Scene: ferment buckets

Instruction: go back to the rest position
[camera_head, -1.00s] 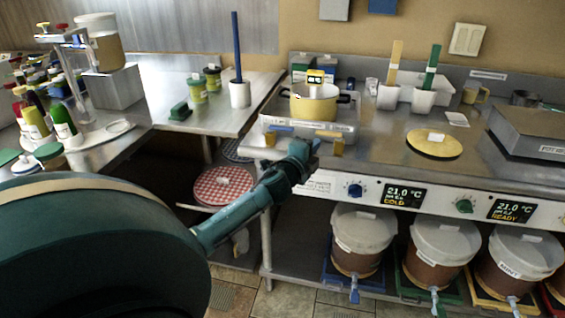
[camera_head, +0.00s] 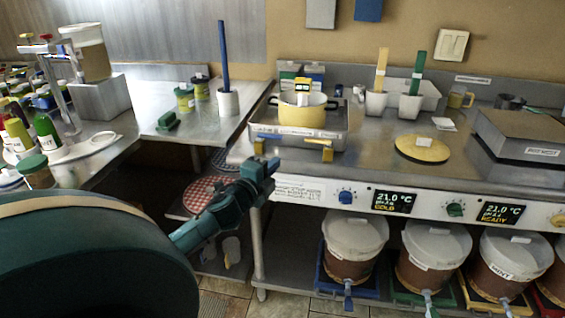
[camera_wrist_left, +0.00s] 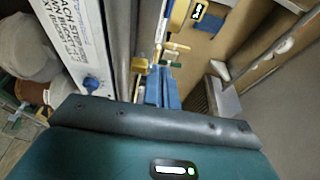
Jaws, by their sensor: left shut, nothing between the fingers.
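My left gripper (camera_head: 268,167) is shut and empty. In the head view it hangs in front of the steel counter's front edge, at the left end of the control panel. Its blue fingers also show in the left wrist view (camera_wrist_left: 166,75), pointing toward the counter. No object is held. My right gripper is in neither view.
The steel counter (camera_head: 365,160) carries a yellow pot (camera_head: 303,114) in a tray, and a yellow disc (camera_head: 422,149). Lidded buckets (camera_head: 352,240) stand on the shelf below. A side table (camera_head: 205,120) holds a blue-handled tool in a white cup (camera_head: 228,102). Open space lies before the counter.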

